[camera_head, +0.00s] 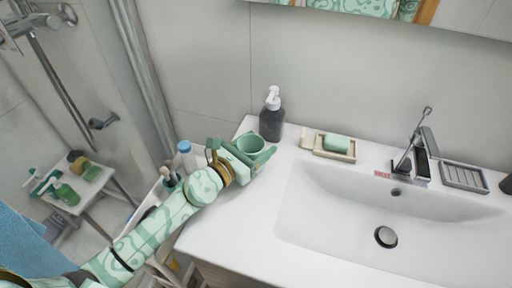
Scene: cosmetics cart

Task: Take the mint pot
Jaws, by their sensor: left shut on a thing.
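The mint pot (250,143) is a small round open cup, seen from above, at the left end of the white washbasin counter. My left gripper (254,156) is shut on it, with its fingers around the pot's sides. The gripper hides the pot's lower part, so I cannot tell whether it touches the counter. My right gripper is not in view.
A dark pump bottle (271,119) stands just behind the pot. A soap dish (334,147) with green soap lies to the right, before the tap (418,150) and basin (390,215). A blue-capped bottle (186,155) stands on the cart at left. The counter's front left is clear.

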